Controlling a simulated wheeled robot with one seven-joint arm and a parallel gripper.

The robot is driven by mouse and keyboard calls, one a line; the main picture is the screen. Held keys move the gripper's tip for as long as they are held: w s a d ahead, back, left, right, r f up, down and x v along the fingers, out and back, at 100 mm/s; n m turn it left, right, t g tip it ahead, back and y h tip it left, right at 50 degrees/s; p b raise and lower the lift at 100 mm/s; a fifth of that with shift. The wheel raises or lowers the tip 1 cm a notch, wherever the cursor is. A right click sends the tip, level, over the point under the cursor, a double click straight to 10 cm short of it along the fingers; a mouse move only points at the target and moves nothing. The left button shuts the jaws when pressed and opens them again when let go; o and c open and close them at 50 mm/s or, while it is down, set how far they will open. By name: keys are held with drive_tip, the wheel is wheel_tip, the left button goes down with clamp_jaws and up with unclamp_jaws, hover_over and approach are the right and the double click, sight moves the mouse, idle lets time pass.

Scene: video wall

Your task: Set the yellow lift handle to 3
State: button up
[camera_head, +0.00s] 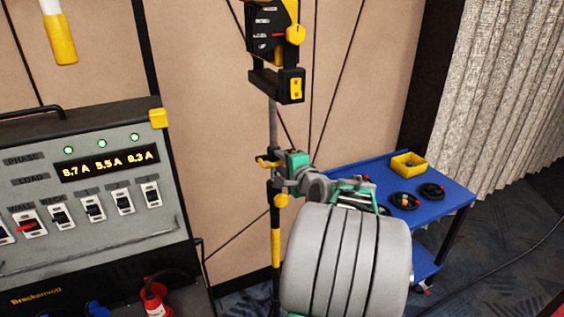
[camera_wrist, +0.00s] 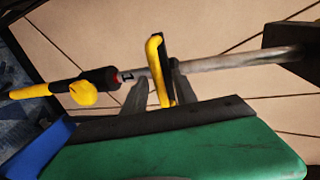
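A yellow handle with a dark inner side (camera_wrist: 156,62) sticks out across a thin grey pole (camera_wrist: 212,63) in the wrist view. It also shows in the head view (camera_head: 266,163), just left of my gripper (camera_head: 284,160). In the wrist view, the grey fingertips of my gripper (camera_wrist: 160,82) stand on either side of the handle, very close to it. I cannot tell whether they press on it. Higher up the stand is a black unit with white scale marks (camera_head: 262,28), a red pointer and a yellow knob (camera_head: 295,34). Its numbers are too small to read.
A grey panel (camera_head: 85,235) with lit readouts and a row of switches stands at the left. The stand's lower tube has a yellow knob (camera_head: 280,201). A beige wall is behind.

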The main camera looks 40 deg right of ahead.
clamp_jaws()
idle(1.4)
